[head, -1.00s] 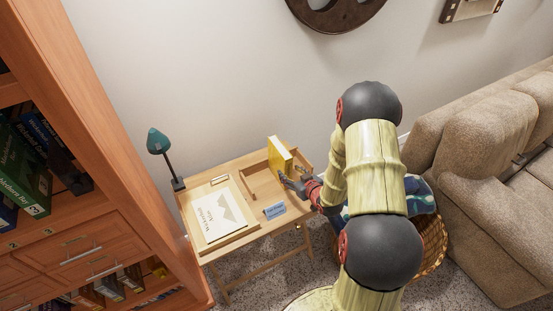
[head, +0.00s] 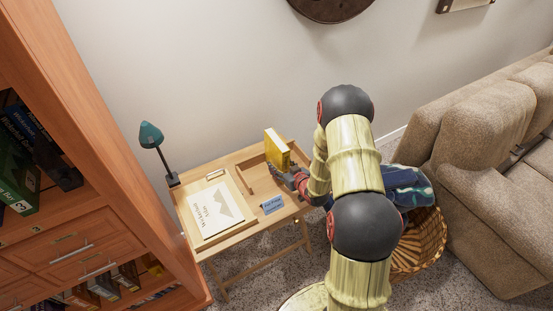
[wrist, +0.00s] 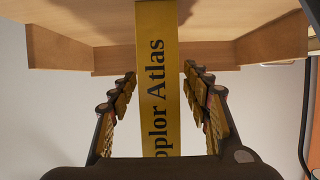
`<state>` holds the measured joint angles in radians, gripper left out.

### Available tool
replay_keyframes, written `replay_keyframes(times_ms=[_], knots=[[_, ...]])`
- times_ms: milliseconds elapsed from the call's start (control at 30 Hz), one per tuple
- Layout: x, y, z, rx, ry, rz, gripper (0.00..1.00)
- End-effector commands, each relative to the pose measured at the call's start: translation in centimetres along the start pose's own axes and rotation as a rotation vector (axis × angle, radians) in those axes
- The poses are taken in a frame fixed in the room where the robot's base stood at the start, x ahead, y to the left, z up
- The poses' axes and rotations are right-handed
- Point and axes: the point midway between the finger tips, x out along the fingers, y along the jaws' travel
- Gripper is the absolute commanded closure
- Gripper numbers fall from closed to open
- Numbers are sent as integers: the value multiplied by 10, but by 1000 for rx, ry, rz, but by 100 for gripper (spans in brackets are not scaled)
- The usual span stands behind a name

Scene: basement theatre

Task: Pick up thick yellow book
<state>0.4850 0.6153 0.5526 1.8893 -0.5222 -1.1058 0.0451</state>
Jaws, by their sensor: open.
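The thick yellow book (head: 277,149) stands upright on the small wooden desk (head: 215,243), near its back right. In the wrist view its yellow spine (wrist: 157,75) shows dark lettering that reads in part "Atlas". My gripper (head: 289,176) is at the book's near right side in the head view. In the wrist view my gripper (wrist: 158,80) is open, with one finger on each side of the spine and a gap visible on both sides. The far ends of the fingers look level with the book. My arm hides part of the desk's right side.
A teal lamp (head: 151,135), a flat pad with a mountain print (head: 217,209) and a small blue box (head: 272,204) are on the desk. A bookcase (head: 85,150) stands left. A wicker basket (head: 424,242) and a beige sofa (head: 475,140) are at right.

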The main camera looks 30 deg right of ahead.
Motion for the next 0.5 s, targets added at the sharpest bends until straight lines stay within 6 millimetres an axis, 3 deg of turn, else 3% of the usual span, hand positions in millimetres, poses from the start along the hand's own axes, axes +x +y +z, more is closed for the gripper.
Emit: replay_keyframes(times_ms=[200, 500], knots=[[0, 0, 0, 0, -1, 1, 52], [0, 0, 0, 0, -1, 0, 69]])
